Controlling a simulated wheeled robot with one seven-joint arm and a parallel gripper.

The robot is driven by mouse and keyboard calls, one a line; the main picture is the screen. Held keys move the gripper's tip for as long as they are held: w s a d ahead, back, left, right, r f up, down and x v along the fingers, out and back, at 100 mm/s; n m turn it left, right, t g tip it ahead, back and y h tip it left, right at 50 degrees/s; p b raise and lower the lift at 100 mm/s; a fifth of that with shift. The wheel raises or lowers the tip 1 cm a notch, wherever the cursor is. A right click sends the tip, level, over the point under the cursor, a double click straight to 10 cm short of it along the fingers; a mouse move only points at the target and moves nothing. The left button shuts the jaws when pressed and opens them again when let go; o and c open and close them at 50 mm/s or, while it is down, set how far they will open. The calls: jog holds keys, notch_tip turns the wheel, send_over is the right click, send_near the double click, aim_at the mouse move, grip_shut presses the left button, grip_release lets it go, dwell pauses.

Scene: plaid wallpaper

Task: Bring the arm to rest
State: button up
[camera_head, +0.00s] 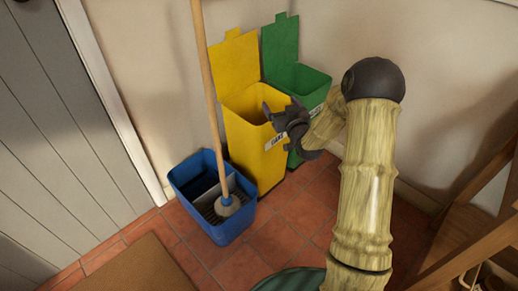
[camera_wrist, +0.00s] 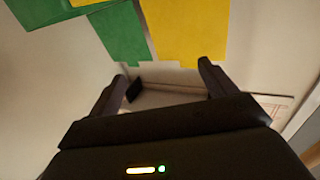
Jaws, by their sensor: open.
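My gripper (camera_head: 277,109) is open in front of the yellow bin (camera_head: 247,154), near its upper front edge at the right. I see nothing held between its jaws. In the wrist view the two dark fingers stand apart (camera_wrist: 161,75), with the green and yellow panels beyond them at the top. My arm reaches in from the lower right in the head view. I cannot tell whether the gripper touches the bin or hangs over its opening.
The green bin (camera_head: 314,82) stands behind at the right, its lid open like the yellow one. A blue bucket (camera_head: 227,232) holds a mop with a wooden handle (camera_head: 206,80). A wooden shelf (camera_head: 463,236) is at the right. A brown mat (camera_head: 140,268) lies at lower left.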

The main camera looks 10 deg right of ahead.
dwell(0.3)
jog(key=s+a+r+m+g+h+p, duration=0.1)
jog(key=s+r+g+p, duration=0.3)
jog(key=s, duration=0.7)
jog(key=s+r+m+g+h+p, duration=0.15)
jog(key=s+g, duration=0.45)
jog(key=s, duration=0.6)
jog(key=s+a+r+g+h+p, duration=0.15)
jog(key=s+g+p, duration=0.3)
jog(key=s, duration=0.65)
notch_tip(320, 180, up, 37)
jog(key=d+p, duration=0.1)
jog(key=p, duration=3.5)
jog(key=shift+g, duration=0.25)
